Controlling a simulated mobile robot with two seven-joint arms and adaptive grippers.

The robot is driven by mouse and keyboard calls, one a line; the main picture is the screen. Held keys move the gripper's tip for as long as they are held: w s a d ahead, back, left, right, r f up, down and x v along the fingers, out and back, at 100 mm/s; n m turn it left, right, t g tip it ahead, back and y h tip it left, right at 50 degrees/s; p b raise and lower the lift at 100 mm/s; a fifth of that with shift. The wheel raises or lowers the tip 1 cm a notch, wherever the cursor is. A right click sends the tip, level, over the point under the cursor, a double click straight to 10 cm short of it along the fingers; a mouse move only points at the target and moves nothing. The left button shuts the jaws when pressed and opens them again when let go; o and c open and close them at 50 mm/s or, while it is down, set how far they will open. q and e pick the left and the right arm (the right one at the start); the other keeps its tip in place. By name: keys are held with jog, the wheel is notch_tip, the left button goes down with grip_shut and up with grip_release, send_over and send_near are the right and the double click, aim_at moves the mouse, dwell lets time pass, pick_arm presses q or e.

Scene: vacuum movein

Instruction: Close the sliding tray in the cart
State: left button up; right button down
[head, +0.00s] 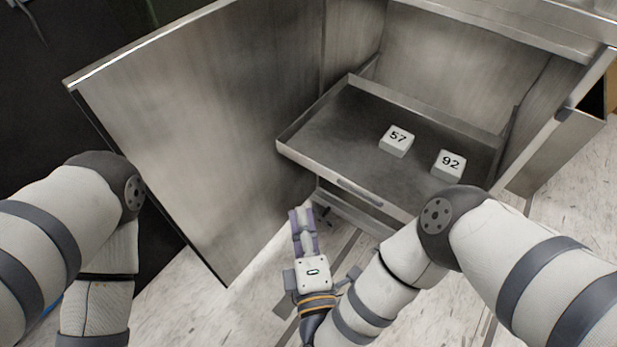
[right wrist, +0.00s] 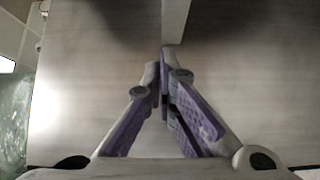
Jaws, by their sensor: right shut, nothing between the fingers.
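The sliding tray (head: 336,157) is a shallow metal tray pulled partly out of the metal cart (head: 440,50). Two white blocks, marked 57 (head: 397,141) and 92 (head: 448,164), sit on it. A handle slot (head: 360,192) shows on its front edge. My right gripper (head: 301,212) is shut and empty, in front of the tray and left of the handle slot, apart from it as far as I can see. Its purple fingertips meet in the right wrist view (right wrist: 165,72), with a blurred metal surface beyond. My left gripper is out of view. My right arm hides part of the tray's front right.
The cart's left door (head: 200,120) stands wide open, close to the left of my right gripper. Another open door panel (head: 560,140) is at the right. Pale marble-like floor (head: 255,290) lies below, with some free room in front of the cart.

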aim_at(363, 123)
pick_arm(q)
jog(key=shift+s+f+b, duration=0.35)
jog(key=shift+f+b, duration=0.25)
pick_arm(e)
jog(key=w, duration=1)
jog(key=shift+w+d, duration=0.2)
jog(key=shift+d, duration=0.25)
jog(key=shift+w, duration=0.1)
